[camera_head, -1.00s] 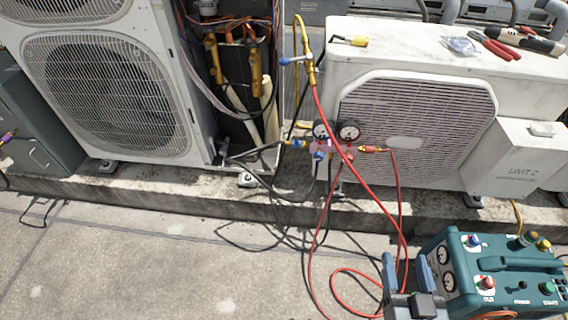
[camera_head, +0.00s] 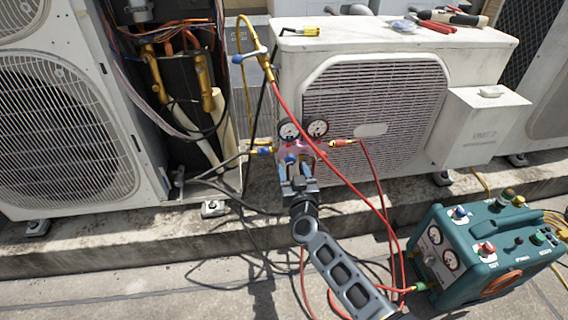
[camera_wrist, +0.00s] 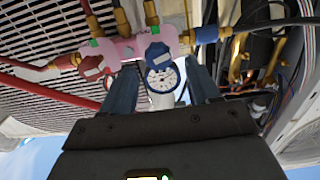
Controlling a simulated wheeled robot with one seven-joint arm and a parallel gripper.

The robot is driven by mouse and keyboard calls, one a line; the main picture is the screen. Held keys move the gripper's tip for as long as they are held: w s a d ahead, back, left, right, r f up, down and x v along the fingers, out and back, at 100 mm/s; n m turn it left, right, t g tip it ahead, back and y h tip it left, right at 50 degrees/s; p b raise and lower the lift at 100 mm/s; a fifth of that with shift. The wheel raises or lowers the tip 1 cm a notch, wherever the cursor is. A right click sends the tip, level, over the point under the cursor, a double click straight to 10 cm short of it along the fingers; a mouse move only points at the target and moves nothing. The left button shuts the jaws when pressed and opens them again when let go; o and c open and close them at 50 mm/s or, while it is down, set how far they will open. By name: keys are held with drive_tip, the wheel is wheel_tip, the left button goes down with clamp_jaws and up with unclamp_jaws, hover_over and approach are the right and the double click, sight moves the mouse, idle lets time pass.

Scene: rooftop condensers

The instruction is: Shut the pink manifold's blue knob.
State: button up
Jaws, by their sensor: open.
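The pink manifold (camera_head: 297,147) hangs in front of the right condenser, with two round gauges above it. My gripper (camera_head: 298,165) is in front of its lower part and hides some of it. In the wrist view the pink manifold (camera_wrist: 128,46) runs across the top. Its blue knob (camera_wrist: 158,55) lies in line with the gap between the fingertips of my open gripper (camera_wrist: 161,70). I cannot tell whether the fingers reach around it. The manifold's red knob (camera_wrist: 92,66) is left of the left finger.
A red hose (camera_head: 350,187) passes close to the right of my gripper. A brass fitting with a blue collar (camera_wrist: 206,35) is by the right finger. The teal machine (camera_head: 482,258) stands at lower right. The left condenser (camera_head: 65,130) stands left of the manifold.

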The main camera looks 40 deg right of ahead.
sight(291, 161)
drive_tip(key=shift+b+x, duration=0.8)
drive_tip(key=shift+x, duration=1.85)
drive_tip(key=shift+d, duration=0.1)
drive_tip(key=shift+c, duration=0.2)
drive_tip(key=c, duration=1)
